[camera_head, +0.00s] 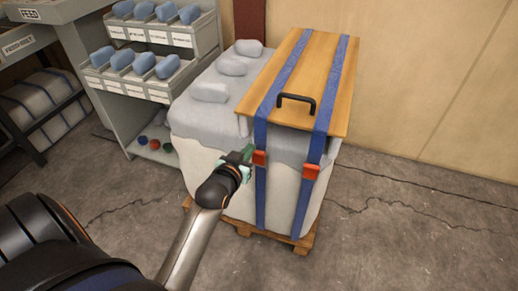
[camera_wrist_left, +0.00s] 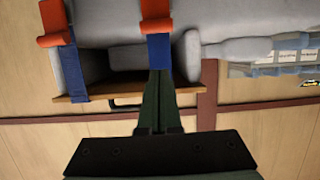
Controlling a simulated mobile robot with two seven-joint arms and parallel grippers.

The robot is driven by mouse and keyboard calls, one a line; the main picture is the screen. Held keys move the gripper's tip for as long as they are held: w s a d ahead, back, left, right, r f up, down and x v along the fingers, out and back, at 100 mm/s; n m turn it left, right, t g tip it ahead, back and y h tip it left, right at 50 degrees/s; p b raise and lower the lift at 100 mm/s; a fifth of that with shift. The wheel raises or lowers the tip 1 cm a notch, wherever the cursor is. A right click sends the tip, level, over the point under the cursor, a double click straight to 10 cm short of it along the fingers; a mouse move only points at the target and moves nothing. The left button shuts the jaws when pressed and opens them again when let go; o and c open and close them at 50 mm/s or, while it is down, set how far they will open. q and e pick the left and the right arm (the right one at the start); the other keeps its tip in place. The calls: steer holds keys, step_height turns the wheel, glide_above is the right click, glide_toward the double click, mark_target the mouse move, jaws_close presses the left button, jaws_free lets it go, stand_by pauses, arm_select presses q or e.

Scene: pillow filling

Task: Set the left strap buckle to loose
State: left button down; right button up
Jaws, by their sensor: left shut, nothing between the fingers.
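The left strap buckle (camera_head: 260,157) is a small orange-red block on the left blue strap (camera_head: 261,196), on the front of the white bale. My left gripper (camera_head: 248,153) is shut and empty, right beside this buckle on its left; I cannot tell whether they touch. In the left wrist view the dark shut fingers (camera_wrist_left: 160,75) point at the blue strap (camera_wrist_left: 159,54) just below the orange buckle (camera_wrist_left: 155,14). The right strap buckle (camera_head: 311,171) also shows in the wrist view (camera_wrist_left: 57,26). The buckle's setting is not clear. My right gripper is out of view.
A wooden board (camera_head: 328,64) with a black handle (camera_head: 296,99) lies on the bale under the straps. The bale stands on a wooden pallet (camera_head: 242,228). A grey shelf with bins (camera_head: 150,62) stands at the back left. The floor at right is clear.

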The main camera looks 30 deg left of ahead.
arm_select(q)
steer(key=shift+w, duration=0.1)
steer(key=b, duration=0.3)
glide_above(258, 158)
steer(key=w, duration=0.2)
steer(key=f, duration=0.3)
steer(key=shift+w+a+f, duration=0.15)
steer(key=shift+a+f, duration=0.05)
steer(key=shift+a, duration=0.1)
steer(key=shift+s+d+f, duration=0.15)
steer(key=shift+s+f, duration=0.15)
steer(key=shift+s, duration=0.25)
steer(key=shift+s+d+f, duration=0.15)
steer(key=shift+s+f, duration=0.15)
steer(key=shift+s, duration=0.25)
steer(key=shift+s+d+f, duration=0.15)
steer(key=shift+s+f, duration=0.2)
steer(key=shift+s, duration=0.25)
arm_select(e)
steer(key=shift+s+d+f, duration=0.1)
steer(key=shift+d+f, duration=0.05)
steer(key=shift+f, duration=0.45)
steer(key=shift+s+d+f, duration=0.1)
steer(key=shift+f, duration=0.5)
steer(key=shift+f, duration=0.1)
